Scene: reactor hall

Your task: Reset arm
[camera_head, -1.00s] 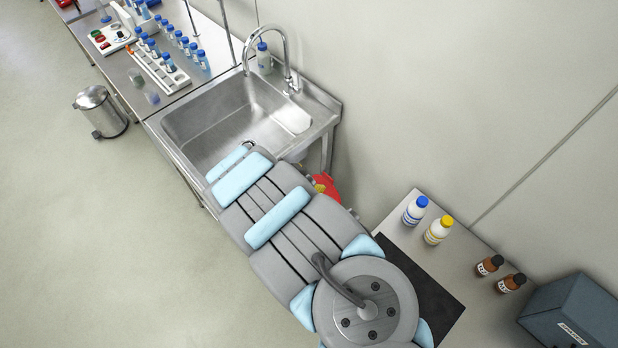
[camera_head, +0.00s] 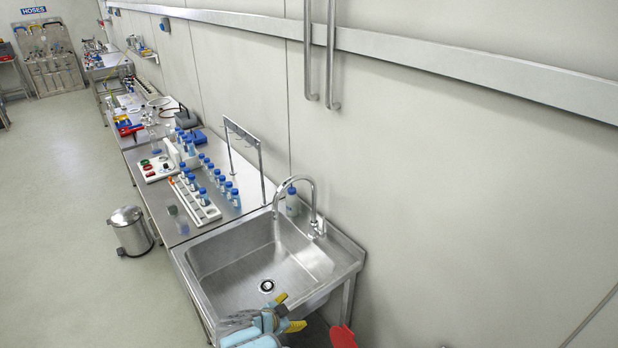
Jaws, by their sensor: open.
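My gripper (camera_head: 274,316) shows at the bottom of the head view, with grey parts, yellow pieces and light blue padding behind it. It appears in front of the near edge of the steel sink (camera_head: 262,252). It is open, and I see nothing held in it. Most of my arm is below the picture edge.
A curved faucet (camera_head: 305,187) and a small bottle (camera_head: 292,203) stand behind the sink. Blue-capped vials (camera_head: 220,184) fill a rack on the bench to the left. A metal bin (camera_head: 130,230) stands on the open floor. A red object (camera_head: 342,337) is at bottom right.

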